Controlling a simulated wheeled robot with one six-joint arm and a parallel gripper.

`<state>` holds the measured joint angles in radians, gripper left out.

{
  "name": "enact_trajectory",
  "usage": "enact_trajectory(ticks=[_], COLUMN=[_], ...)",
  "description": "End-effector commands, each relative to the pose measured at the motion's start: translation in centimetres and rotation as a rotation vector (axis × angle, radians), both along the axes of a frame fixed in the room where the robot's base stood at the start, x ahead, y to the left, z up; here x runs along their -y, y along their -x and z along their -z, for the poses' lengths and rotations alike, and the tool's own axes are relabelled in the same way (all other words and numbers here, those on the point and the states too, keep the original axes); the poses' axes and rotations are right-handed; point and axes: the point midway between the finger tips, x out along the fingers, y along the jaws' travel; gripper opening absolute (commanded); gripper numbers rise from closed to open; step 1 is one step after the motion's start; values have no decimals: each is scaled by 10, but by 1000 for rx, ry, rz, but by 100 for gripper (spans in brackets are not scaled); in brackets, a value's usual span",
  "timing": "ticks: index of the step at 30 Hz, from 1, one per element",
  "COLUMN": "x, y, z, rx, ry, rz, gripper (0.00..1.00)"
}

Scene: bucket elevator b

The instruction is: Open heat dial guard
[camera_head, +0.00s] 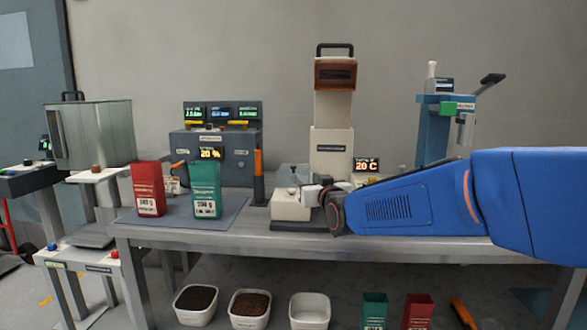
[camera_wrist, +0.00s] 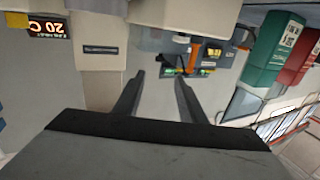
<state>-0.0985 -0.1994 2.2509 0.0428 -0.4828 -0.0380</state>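A clear, box-like cover (camera_head: 291,176), which looks like the heat dial guard, stands on a low white block at the foot of the tall white machine (camera_head: 332,145). A small dark part shows at it, but I cannot make out a dial or hinge. My gripper (camera_head: 312,194) is at the right side of this block; whether it touches the cover is unclear. In the wrist view the two dark fingers of my gripper (camera_wrist: 159,78) stand apart with nothing clearly held between them.
A red bag (camera_head: 149,190) and a green bag (camera_head: 206,190) stand on a mat left of the block. A grey control box (camera_head: 215,150) with displays and an orange-handled tool (camera_head: 258,175) stand behind. A blue press (camera_head: 440,125) is at right. Bins (camera_head: 249,308) lie below the table.

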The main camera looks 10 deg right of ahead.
Motion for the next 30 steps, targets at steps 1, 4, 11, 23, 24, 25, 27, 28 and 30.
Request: enact_trajectory(ticks=[1,4,11,23,24,25,27,28,30], x=[-1,-2,-4,-9,-10,-10,-11,-11,-11], y=[-8,-23,-58,-119,-125,-129,-137,-140,-146], z=[1,1,1,1,1,1,1,1,1], rx=[-2,-3,-3,-3,-2,-2,-2,-1,-2], ry=[0,0,0,0,0,0,0,0,0], rz=[0,0,0,0,0,0,0,0,0], gripper=[37,37,37,37,37,37,37,37,37])
